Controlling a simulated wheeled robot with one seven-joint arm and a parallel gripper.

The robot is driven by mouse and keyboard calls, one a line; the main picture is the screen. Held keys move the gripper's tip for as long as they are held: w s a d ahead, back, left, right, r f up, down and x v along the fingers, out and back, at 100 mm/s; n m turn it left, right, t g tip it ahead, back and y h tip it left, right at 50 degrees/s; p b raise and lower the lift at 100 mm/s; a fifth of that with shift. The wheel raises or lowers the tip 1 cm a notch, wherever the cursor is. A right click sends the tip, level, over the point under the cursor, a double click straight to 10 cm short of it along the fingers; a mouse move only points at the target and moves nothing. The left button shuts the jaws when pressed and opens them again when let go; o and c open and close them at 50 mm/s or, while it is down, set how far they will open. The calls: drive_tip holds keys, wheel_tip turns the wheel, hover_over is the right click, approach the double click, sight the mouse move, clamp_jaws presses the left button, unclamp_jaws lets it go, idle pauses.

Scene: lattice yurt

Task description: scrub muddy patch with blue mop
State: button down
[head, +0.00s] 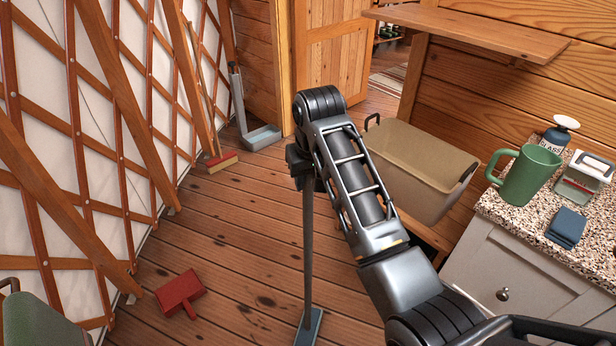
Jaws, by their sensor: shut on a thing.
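My gripper (300,168) is shut on the upper part of the mop's grey handle (308,245). The mop stands almost upright, with its flat blue-grey head (308,328) low at the bottom edge of the view, partly cut off. I cannot tell whether the head touches the floor. My arm hides some floor to the right of the mop.
A red dustpan (180,293) lies on the floor at left. A red-headed broom (222,161) and a long-handled grey dustpan (262,137) stand along the back left. A beige bin (425,160) and a speckled counter (505,215) flank the right. The middle floorboards (225,235) are clear.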

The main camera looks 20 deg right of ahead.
drive_tip(key=shift+f, duration=0.55)
drive_tip(key=w+a+b, duration=0.2)
drive_tip(key=w+b, duration=0.3)
drive_tip(key=w, duration=0.3)
drive_tip(key=w+a+b, duration=0.3)
drive_tip(key=w+b, duration=0.3)
drive_tip(key=w, duration=0.2)
drive_tip(key=shift+a, duration=0.2)
idle(1.7)
